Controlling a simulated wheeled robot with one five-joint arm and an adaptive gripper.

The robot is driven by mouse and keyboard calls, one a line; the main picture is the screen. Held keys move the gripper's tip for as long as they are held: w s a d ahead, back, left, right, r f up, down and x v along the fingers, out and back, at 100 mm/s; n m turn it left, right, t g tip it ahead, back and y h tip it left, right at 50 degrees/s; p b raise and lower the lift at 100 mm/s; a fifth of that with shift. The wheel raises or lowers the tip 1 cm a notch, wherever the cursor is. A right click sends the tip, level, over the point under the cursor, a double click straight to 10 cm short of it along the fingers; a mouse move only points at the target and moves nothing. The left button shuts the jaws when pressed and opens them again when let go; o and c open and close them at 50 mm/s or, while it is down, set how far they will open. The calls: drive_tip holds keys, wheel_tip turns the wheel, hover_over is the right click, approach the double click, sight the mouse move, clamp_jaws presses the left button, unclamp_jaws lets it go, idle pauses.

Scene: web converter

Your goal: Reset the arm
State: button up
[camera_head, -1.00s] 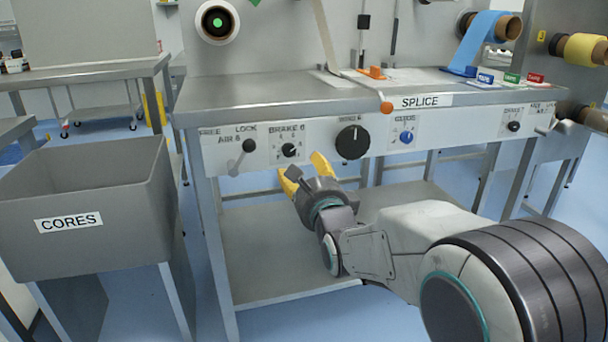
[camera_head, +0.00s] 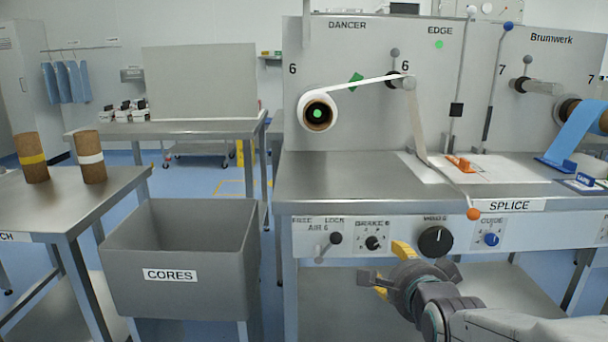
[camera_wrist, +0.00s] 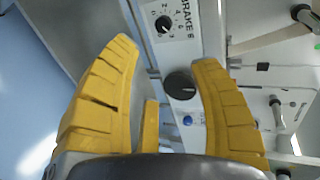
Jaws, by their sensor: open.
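My gripper (camera_head: 390,270) has yellow fingers and is in front of the machine's control panel, below the splice table's front edge. In the wrist view its two yellow fingers (camera_wrist: 165,85) are spread apart with nothing between them. Beyond them the wrist view shows the black web knob (camera_wrist: 180,85) and the Brake 6 dial (camera_wrist: 165,24). In the head view the black knob (camera_head: 436,241) is right of and above the gripper, and the Brake 6 dial (camera_head: 372,243) is to its left. The gripper appears apart from both.
A grey CORES bin (camera_head: 185,290) stands left of the machine. A side table (camera_head: 60,205) holds two brown cores (camera_head: 92,157). The splice table (camera_head: 340,180) has an orange tool (camera_head: 459,164) on it. A white roll (camera_head: 317,112) feeds web above. Floor shows between bin and machine.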

drive_tip(key=s+r+n+g+p, duration=0.5)
drive_tip(key=s+r+n+p, duration=0.4)
drive_tip(key=s+p, duration=0.4)
drive_tip(key=s+r+n+g+p, duration=0.5)
drive_tip(key=s+r+n+p, duration=0.4)
drive_tip(key=s+p, duration=0.4)
drive_tip(key=shift+s+r+p, duration=0.15)
drive_tip(key=shift+r+p, duration=0.05)
drive_tip(key=shift+p, duration=0.45)
